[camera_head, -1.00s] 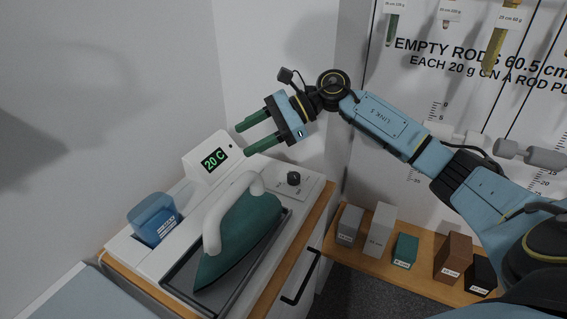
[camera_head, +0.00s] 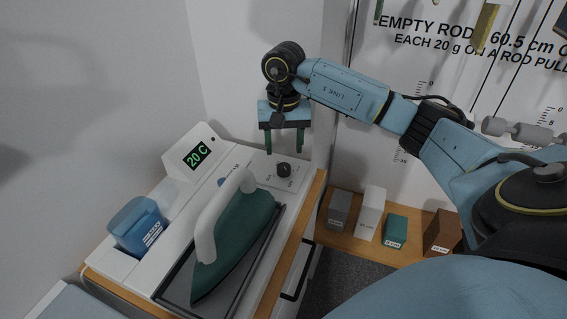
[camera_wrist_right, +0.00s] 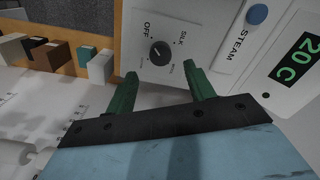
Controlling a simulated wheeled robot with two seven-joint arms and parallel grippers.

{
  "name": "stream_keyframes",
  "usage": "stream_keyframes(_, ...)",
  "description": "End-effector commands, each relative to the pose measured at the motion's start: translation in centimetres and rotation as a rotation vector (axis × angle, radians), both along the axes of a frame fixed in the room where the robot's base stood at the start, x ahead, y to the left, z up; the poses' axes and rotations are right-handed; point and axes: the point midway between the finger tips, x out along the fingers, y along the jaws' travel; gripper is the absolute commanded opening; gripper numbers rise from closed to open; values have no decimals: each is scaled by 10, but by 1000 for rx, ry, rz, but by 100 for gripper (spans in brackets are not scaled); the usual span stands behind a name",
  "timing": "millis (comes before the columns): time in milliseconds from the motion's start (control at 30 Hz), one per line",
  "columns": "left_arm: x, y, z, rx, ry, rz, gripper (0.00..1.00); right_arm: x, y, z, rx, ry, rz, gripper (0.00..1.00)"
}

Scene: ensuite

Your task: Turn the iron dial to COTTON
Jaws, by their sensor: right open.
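The iron dial (camera_head: 284,170) is a small black knob on the white panel behind the iron. It also shows in the right wrist view (camera_wrist_right: 160,53), ringed by labels, with OFF and SILK readable; its pointer mark is too small to read surely. The teal iron (camera_head: 236,236) with a white handle rests in its dark tray. My right gripper (camera_head: 284,148) points down just above and behind the dial. It is open and empty, and in the right wrist view its green fingers (camera_wrist_right: 163,88) are apart, with the dial beyond and between their tips. My left gripper is not in view.
A display reading 20 C (camera_head: 197,155) stands left of the dial, and a blue STEAM button (camera_wrist_right: 257,14) lies beside the panel. A blue water tank (camera_head: 138,226) is at the left. Several labelled blocks, including a white one (camera_head: 370,213), stand on a shelf at right.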

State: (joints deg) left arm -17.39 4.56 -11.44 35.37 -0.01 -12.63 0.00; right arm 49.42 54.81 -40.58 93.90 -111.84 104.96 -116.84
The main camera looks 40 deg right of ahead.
Motion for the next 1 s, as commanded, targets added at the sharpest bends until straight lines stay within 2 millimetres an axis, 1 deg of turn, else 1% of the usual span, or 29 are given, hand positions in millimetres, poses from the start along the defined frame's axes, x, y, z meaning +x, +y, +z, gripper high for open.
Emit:
stream_keyframes(33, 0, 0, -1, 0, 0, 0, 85, -1, 0, -12, 2, 4, 0, 54)
stream_keyframes(100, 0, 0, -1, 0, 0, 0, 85, -1, 0, -25, 1, 3, 0, 54)
stream_keyframes(200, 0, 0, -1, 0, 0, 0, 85, -1, 0, -41, 2, 2, -1, 54)
stream_keyframes(300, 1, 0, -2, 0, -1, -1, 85, 0, 1, -53, 3, 0, -1, 54)
stream_keyframes(467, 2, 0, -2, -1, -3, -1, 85, 0, 0, -62, 2, -1, 0, 54)
stream_keyframes(733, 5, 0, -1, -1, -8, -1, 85, 0, 0, -63, 2, -2, 0, 54)
stream_keyframes(767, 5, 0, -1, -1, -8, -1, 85, 0, 0, -63, 2, -2, 0, 51)
stream_keyframes(1000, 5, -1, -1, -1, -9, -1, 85, 0, 0, -63, 2, -1, 0, 20)
